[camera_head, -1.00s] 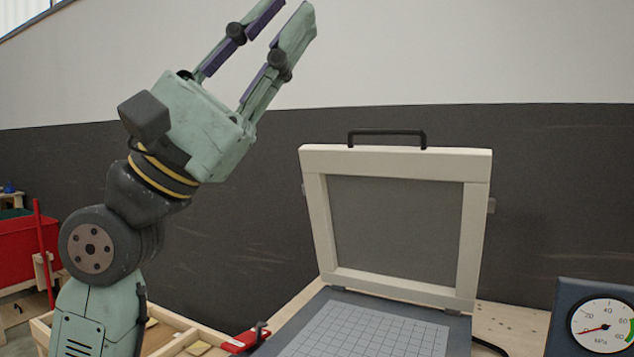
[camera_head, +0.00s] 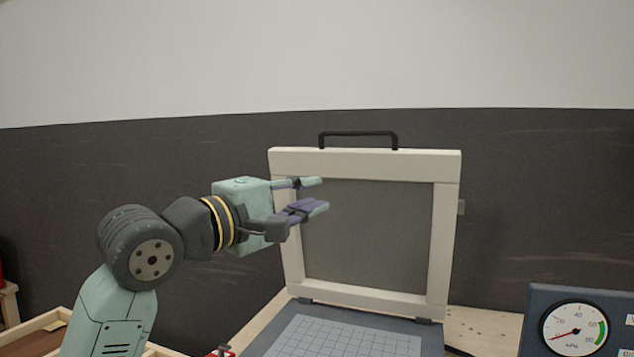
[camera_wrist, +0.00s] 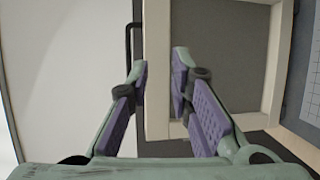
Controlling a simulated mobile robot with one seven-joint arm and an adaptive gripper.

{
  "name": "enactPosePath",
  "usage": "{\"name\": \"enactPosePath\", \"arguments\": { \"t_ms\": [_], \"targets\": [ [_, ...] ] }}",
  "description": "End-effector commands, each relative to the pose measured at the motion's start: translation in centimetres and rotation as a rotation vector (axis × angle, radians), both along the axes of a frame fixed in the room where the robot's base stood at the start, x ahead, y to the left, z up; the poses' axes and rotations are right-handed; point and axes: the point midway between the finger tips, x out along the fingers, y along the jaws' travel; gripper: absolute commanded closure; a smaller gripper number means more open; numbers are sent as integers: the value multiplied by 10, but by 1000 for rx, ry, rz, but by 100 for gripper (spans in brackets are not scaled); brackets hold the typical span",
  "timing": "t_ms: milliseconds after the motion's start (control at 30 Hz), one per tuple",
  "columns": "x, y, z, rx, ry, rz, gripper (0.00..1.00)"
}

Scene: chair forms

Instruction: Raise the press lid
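The press lid (camera_head: 365,163) stands raised, nearly upright and leaning slightly back, on hinges at the rear of the press base (camera_head: 262,340). It has a cream frame around a grey panel, with a black handle (camera_head: 358,134) on its top edge. My gripper (camera_head: 318,195) is open and empty, pointing right, and overlaps the lid's upper left part in the head view. In the wrist view, the lid's top bar (camera_wrist: 157,110) shows beyond and between my open fingers, with the handle (camera_wrist: 128,40) to its left. I cannot tell whether my fingers touch the lid.
A dark box with a pressure gauge (camera_head: 574,329) stands right of the press. A wooden tray (camera_head: 35,335) lies at the lower left. A small red item (camera_head: 220,351) is at the bottom edge. The space above the lid is clear.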

Motion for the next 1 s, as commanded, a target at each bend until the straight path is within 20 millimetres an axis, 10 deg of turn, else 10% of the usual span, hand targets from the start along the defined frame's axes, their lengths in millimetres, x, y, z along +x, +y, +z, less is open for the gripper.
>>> {"name": "enactPosePath", "arguments": {
  "t_ms": [533, 1000],
  "targets": [
    [20, -17, 2, -1, -1, 0, 80],
    [20, -17, 2, -1, -1, 0, 100]
  ]
}}
